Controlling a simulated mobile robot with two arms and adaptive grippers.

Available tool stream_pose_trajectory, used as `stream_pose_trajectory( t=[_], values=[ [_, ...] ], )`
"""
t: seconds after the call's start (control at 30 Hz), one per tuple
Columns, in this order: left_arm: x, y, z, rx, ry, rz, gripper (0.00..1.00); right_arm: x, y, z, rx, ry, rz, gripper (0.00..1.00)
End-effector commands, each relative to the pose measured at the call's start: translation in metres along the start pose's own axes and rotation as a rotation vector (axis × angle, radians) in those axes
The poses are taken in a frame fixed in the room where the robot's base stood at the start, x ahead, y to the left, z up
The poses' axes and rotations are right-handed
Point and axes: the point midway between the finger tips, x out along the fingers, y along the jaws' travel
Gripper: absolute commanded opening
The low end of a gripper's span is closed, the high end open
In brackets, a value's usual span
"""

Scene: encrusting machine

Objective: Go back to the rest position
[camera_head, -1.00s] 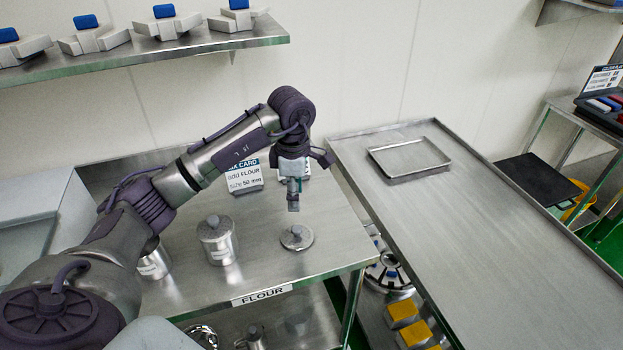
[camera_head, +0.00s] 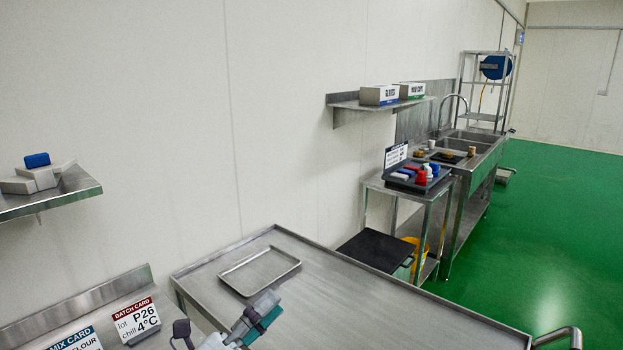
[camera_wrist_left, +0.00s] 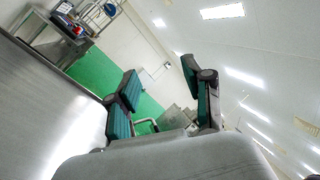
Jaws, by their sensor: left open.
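My left gripper (camera_head: 260,314) shows at the bottom of the head view, over or in front of the near left part of the steel table (camera_head: 400,310). Its teal-padded fingers point up and to the right. In the left wrist view the two fingers of this gripper (camera_wrist_left: 160,76) stand wide apart with nothing between them. Most of the left arm is below the head view's edge. My right gripper shows in neither view.
An empty shallow tray (camera_head: 262,272) lies on the steel table. A batch card (camera_head: 137,321) and a mix card (camera_head: 76,342) stand at lower left. A wall shelf (camera_head: 60,194) is at left. A black tray (camera_head: 415,178) of small items stands beyond, with green floor (camera_head: 560,240) open at right.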

Motion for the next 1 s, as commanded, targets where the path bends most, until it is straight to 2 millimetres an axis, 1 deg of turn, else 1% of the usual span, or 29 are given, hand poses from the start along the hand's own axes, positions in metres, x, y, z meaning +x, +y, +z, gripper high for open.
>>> stream_pose_trajectory(
  t=[0.03,0.07,0.1,0.13,0.17,0.2,0.27,0.3,0.37,0.4,0.5,0.6,0.7,0.87,0.97,1.0],
  values=[
    [-0.013,0.005,0.015,-0.145,-0.150,0.022,0.51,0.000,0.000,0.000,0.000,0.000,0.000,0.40],
    [-0.022,0.011,0.026,-0.233,-0.245,0.042,0.51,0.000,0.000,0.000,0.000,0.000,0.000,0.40],
    [-0.038,0.021,0.038,-0.350,-0.368,0.073,0.51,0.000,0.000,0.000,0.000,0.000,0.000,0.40],
    [-0.051,0.030,0.046,-0.439,-0.460,0.101,0.51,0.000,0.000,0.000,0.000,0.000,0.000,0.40],
    [-0.067,0.041,0.051,-0.525,-0.550,0.134,0.51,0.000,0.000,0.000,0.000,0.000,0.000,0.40],
    [-0.089,0.057,0.054,-0.641,-0.670,0.183,0.51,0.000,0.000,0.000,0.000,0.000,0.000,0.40],
    [-0.126,0.082,0.051,-0.811,-0.844,0.269,0.51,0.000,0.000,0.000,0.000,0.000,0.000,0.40],
    [-0.152,0.098,0.043,-0.916,-0.951,0.333,0.51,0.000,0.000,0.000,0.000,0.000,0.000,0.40],
    [-0.188,0.117,0.026,-1.055,-1.095,0.430,0.51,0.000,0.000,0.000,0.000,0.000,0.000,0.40],
    [-0.210,0.127,0.012,-1.134,-1.177,0.493,0.51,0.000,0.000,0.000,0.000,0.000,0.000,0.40],
    [-0.251,0.140,-0.021,-1.283,-1.332,0.630,0.51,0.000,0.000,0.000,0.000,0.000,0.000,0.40],
    [-0.283,0.144,-0.052,-1.387,-1.443,0.747,0.51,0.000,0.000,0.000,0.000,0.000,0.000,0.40],
    [-0.307,0.142,-0.080,-1.469,-1.531,0.852,0.51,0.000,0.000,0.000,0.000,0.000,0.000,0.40],
    [-0.339,0.133,-0.120,-1.573,-1.644,1.010,0.51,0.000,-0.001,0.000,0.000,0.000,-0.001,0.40],
    [-0.357,0.124,-0.144,-1.628,-1.703,1.109,0.51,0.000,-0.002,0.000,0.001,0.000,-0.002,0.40],
    [-0.360,0.129,-0.150,-1.635,-1.716,1.131,0.51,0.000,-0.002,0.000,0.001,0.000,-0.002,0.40]
  ],
)
